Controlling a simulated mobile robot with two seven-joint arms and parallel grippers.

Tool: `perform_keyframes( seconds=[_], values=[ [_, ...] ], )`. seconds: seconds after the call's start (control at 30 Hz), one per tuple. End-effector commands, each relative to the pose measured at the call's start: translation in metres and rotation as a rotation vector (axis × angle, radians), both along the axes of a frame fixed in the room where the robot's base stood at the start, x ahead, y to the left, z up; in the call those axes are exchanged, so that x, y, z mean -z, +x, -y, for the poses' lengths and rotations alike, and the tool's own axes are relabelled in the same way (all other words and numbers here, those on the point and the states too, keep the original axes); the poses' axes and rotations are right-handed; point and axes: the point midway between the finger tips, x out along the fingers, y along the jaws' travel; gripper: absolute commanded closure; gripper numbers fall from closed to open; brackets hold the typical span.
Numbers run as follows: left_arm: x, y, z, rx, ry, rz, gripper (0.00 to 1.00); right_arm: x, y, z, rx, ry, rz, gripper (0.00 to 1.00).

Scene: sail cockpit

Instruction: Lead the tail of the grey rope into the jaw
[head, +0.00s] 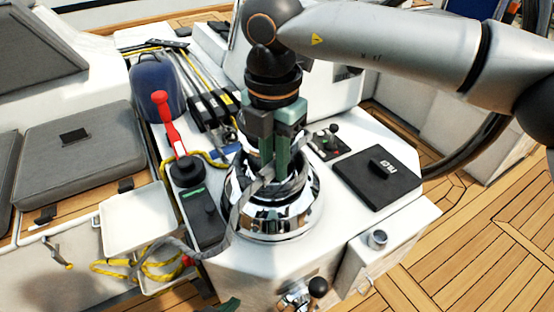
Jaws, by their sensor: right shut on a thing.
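The chrome winch (272,221) stands on the white console in the middle of the head view. The grey rope (233,222) runs from the lower left up to the winch and lies around its upper part. My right gripper (268,172), with green fingers, points down over the winch top and is shut on the grey rope. The fingers and rope hide most of the winch top, so I cannot make out the jaw. A green tip at the bottom edge appears to be my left gripper (225,305); too little shows to tell its state.
A red-handled lever (165,118) and a dark box (202,222) stand left of the winch. A black lid (378,177) lies to its right. A white tray (135,218) and yellow rope (110,267) are at lower left. Wooden decking is clear at right.

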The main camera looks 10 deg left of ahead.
Motion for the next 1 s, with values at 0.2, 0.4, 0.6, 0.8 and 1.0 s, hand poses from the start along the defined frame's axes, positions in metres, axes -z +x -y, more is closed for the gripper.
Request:
perform_keyframes(
  seconds=[0.2,0.4,0.6,0.8,1.0],
  values=[
    [0.005,-0.001,0.0,0.0,0.001,-0.003,1.0,0.001,-0.002,-0.019,0.155,-0.001,0.0,1.0],
    [0.007,-0.001,0.0,0.0,0.001,-0.005,1.0,0.0,-0.002,-0.025,0.225,0.0,0.0,1.0],
    [0.006,-0.001,0.0,0.0,0.001,-0.005,1.0,0.0,-0.002,-0.025,0.225,0.0,0.0,1.0],
    [0.005,-0.001,0.0,0.0,0.001,-0.004,1.0,-0.001,0.001,-0.041,0.355,0.0,0.002,1.0],
    [0.003,0.0,0.0,0.0,0.001,-0.002,1.0,0.0,0.002,-0.048,0.436,0.0,0.0,0.73]
  ],
)
